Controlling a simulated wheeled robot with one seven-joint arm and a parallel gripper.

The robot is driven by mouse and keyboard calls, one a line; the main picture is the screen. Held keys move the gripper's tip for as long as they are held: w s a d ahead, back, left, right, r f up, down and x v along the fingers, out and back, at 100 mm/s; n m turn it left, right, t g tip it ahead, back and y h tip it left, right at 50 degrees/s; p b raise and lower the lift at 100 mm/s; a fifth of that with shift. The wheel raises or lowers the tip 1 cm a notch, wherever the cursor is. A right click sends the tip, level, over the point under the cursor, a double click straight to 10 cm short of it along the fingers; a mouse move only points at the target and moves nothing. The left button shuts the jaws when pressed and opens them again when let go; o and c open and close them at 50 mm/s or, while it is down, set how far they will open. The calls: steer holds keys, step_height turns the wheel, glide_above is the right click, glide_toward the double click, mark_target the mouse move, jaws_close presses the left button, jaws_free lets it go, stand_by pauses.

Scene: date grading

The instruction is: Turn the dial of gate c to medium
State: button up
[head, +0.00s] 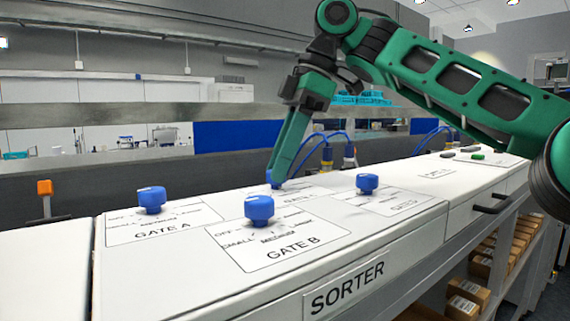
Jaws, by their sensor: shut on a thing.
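The white sorter panel carries several blue dials on printed cards. My gripper (274,183) reaches down at the back of the panel and is shut on the dial of gate C (270,175). The fingers hide most of this dial, so its pointer setting cannot be seen. Its card (312,193) lies just to the right, with lettering too small to read surely. The dial of gate B (260,208) stands in front of my gripper, and the dial of gate A (152,198) stands to the left. Another blue dial (367,183) stands to the right.
The sorter panel (330,249) has a drawer handle (491,205) on its front at right. Green and dark buttons (478,156) sit at the far right. Blue cables (325,140) rise behind the panel. An orange-topped post (44,188) stands at left. Boxes fill shelves below.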

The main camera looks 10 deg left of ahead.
steer(key=shift+w, duration=0.1)
stand_by(0.7)
steer(key=o, duration=1.1)
